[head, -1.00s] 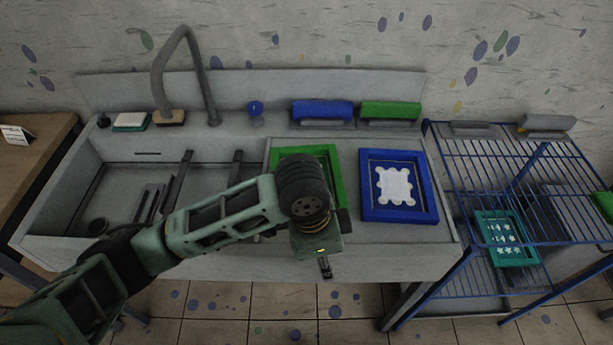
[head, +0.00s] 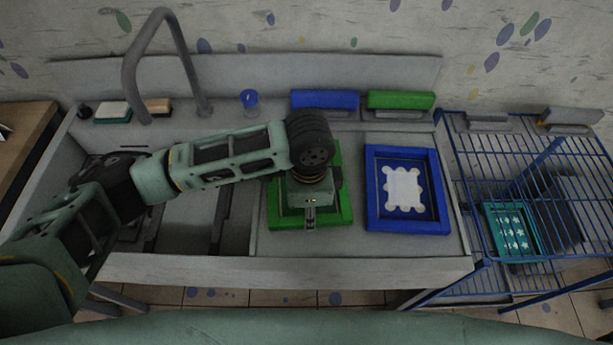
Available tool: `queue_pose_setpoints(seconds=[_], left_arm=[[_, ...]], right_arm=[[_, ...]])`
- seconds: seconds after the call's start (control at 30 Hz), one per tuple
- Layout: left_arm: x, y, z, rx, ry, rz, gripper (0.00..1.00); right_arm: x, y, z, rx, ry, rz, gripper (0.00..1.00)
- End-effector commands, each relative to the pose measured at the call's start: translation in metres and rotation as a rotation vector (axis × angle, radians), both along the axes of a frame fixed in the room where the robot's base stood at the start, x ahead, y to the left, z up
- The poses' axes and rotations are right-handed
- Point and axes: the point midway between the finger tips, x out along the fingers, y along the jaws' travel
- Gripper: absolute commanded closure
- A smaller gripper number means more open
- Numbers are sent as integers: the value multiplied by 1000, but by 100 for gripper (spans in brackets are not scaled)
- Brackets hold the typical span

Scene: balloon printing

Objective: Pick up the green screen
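The green screen (head: 338,217) lies flat on the counter right of the sink basin, left of the blue screen. My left arm reaches over it and hides its middle and upper left. My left gripper (head: 310,219) points down over the green screen's front part. Its fingers look close together in this view, but I cannot tell whether they are open or shut, or whether they touch the frame. My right gripper is not in view.
A blue screen (head: 440,205) with a white pattern lies close to the right. Blue (head: 325,100) and green (head: 401,100) squeegee-like blocks stand behind. A tall faucet (head: 129,75) rises at left. A blue wire rack (head: 520,170) holding a teal screen (head: 513,232) stands at right.

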Motion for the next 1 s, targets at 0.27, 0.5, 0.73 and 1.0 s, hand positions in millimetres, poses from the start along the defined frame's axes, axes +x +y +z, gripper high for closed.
queue_pose_setpoints(seconds=[0.27,0.5,0.73,1.0], left_arm=[[7,-5,-37,2,1,2,59],[7,-6,-50,-1,-1,-1,59],[8,-6,-49,-1,-2,-1,68],[8,-6,-49,-1,-2,0,92]], right_arm=[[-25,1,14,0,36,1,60],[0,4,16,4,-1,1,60],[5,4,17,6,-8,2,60],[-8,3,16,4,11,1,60]])
